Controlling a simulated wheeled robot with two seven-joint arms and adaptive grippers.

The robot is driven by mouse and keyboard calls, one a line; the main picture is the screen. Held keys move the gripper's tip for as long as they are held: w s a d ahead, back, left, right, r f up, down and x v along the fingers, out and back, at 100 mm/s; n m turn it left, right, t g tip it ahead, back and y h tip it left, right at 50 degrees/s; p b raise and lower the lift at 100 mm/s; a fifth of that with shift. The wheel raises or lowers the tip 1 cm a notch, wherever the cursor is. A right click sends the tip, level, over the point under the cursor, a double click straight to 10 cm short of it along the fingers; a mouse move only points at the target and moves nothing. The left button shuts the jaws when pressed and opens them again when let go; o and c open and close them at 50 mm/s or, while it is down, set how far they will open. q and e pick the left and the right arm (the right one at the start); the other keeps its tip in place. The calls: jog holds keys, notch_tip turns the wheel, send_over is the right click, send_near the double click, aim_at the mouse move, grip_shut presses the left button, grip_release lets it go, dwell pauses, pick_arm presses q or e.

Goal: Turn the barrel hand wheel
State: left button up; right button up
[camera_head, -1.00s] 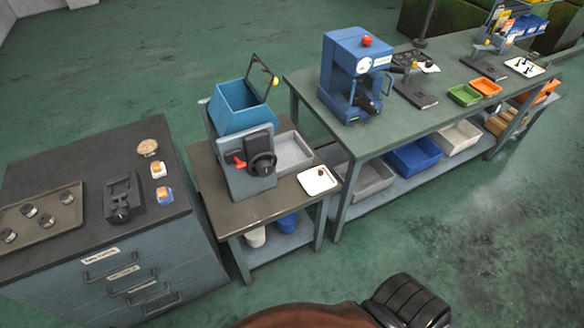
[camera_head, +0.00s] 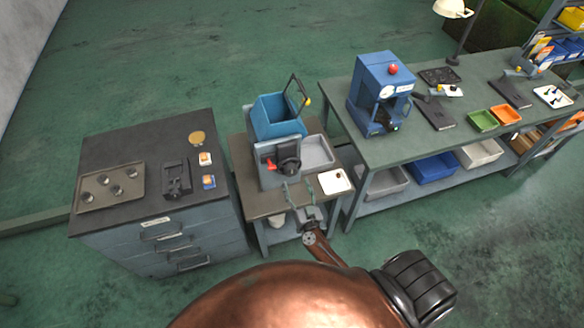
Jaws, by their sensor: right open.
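The black barrel hand wheel (camera_head: 289,166) is on the front of a grey machine (camera_head: 269,178) with an open blue bin (camera_head: 279,116) on top. A red lever (camera_head: 270,165) sticks out left of the wheel. My right gripper (camera_head: 298,184) is open and empty. Its two fingers point up toward the wheel from just in front of and below it in the picture. I cannot tell whether the fingers touch the wheel. My left gripper is not in view.
A grey tray (camera_head: 316,152) and a white tray (camera_head: 335,181) lie right of the machine. A drawer cabinet (camera_head: 120,145) stands left. A long bench (camera_head: 420,142) with a blue press (camera_head: 378,90) stands right. The floor in front is open.

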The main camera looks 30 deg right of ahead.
aim_at(292, 173)
jog(key=x, duration=0.7)
jog(key=shift+w, duration=0.3)
jog(key=shift+c, duration=0.3)
jog(key=c, duration=1.1)
